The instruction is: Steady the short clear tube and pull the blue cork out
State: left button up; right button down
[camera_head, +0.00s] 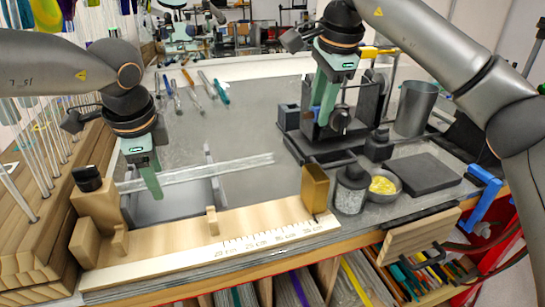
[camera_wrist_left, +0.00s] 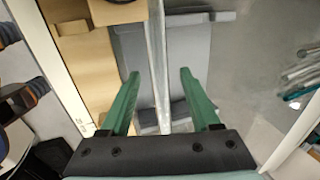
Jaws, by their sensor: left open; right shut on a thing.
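A clear glass tube (camera_head: 215,171) lies level across two grey rests above the bench. It also shows in the left wrist view (camera_wrist_left: 157,50), running up between my fingers. My left gripper (camera_head: 152,188) is open over the tube's left part. In the left wrist view its fingers (camera_wrist_left: 159,76) stand apart on both sides of the tube. My right gripper (camera_head: 322,118) points down beside the black apparatus at the back right, apart from this tube. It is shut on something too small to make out. I cannot make out a blue cork in either view.
A wooden ruler board (camera_head: 270,237) with a brass block (camera_head: 314,188) runs along the front. Upright glass rods (camera_head: 40,150) stand at left. A dark jar (camera_head: 351,188), a yellow-filled bowl (camera_head: 383,185) and a metal beaker (camera_head: 414,108) are at right. Tools (camera_head: 190,88) lie at the back.

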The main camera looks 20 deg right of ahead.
pick_arm(q)
jog(key=v, duration=1.2)
